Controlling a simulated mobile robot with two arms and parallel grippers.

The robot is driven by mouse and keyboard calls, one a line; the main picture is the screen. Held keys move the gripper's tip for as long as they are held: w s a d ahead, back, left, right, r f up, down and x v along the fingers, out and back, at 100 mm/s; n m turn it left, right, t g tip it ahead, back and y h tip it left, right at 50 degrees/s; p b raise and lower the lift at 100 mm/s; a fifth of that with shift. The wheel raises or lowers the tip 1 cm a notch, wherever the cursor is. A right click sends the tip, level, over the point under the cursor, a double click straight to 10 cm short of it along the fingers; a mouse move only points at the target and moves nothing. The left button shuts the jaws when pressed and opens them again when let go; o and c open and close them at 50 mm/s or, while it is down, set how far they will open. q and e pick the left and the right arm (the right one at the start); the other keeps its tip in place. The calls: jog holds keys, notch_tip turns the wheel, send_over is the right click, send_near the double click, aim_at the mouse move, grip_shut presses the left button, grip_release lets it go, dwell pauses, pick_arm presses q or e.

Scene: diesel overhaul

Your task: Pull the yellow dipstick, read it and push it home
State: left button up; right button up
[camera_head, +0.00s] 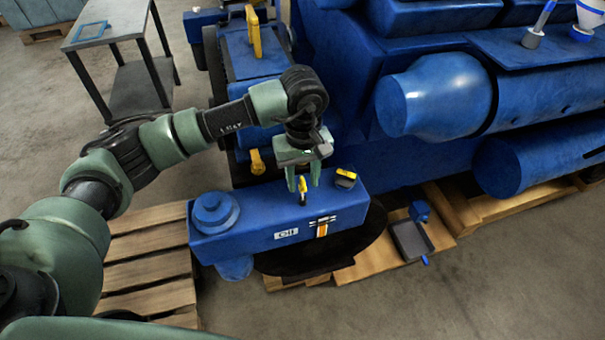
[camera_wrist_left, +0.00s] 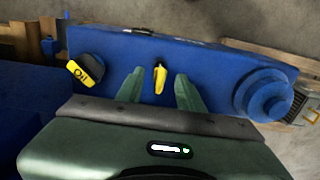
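The yellow dipstick (camera_head: 303,185) stands in the top of a blue housing (camera_head: 260,232) marked "OIL". In the left wrist view its yellow handle (camera_wrist_left: 160,78) shows between my finger tips. My left gripper (camera_head: 303,178) points down over the housing, its two green fingers apart on either side of the handle. In the left wrist view the left gripper (camera_wrist_left: 160,92) is open with a gap on each side of the handle. The dipstick's lower part is hidden in the housing. My right gripper is not in view.
A black cap with a yellow "OIL" tab (camera_head: 345,178) sits beside the dipstick. A round blue cap (camera_head: 214,212) is at the housing's left end. The blue engine (camera_head: 350,80) rises behind. Wooden pallets (camera_head: 150,265) and a small grey tray (camera_head: 411,240) lie below.

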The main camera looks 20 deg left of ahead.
pick_arm(q)
jog(key=shift+f, duration=0.15)
grip_shut()
dwell(1.4)
